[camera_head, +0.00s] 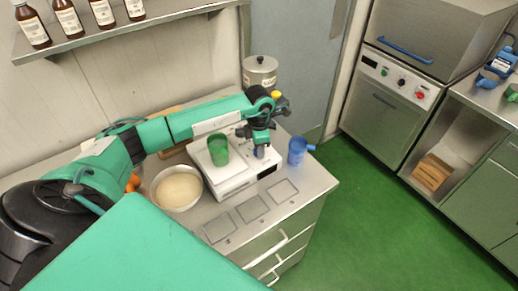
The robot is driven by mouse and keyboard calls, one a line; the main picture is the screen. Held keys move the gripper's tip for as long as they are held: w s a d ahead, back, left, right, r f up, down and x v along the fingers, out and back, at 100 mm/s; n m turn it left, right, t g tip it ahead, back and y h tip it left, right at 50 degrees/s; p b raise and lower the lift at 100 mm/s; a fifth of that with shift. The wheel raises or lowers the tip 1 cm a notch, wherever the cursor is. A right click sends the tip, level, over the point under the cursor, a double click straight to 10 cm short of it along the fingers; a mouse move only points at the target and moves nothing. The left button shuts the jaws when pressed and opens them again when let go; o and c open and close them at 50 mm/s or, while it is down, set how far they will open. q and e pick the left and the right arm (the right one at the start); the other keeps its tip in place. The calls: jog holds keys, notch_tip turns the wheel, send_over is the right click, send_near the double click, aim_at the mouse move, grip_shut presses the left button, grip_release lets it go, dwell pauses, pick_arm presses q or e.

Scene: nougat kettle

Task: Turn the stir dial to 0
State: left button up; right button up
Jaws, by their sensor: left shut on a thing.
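The white stirrer unit (232,182) stands on the steel counter, with a green cup (218,149) on its left part. My left arm reaches over it from the left, and my left gripper (260,151) points down at the unit's right part. It is shut on a small blue piece there, which looks like the stir dial; the fingers mostly cover it, and its setting cannot be read. A small dark patch shows on the unit's front face. My right gripper is out of view.
A blue jug (297,151) stands close to the right of my left gripper. A bowl of pale contents (178,191) sits left of the unit. A metal canister (260,72) stands behind. Flat marked squares (252,208) lie along the clear front edge.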

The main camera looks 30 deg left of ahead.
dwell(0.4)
pick_arm(q)
jog(key=o, duration=1)
notch_tip(320, 180, up, 14)
jog(key=b, duration=0.4)
jog(key=shift+b, duration=0.3)
jog(key=shift+f, duration=0.15)
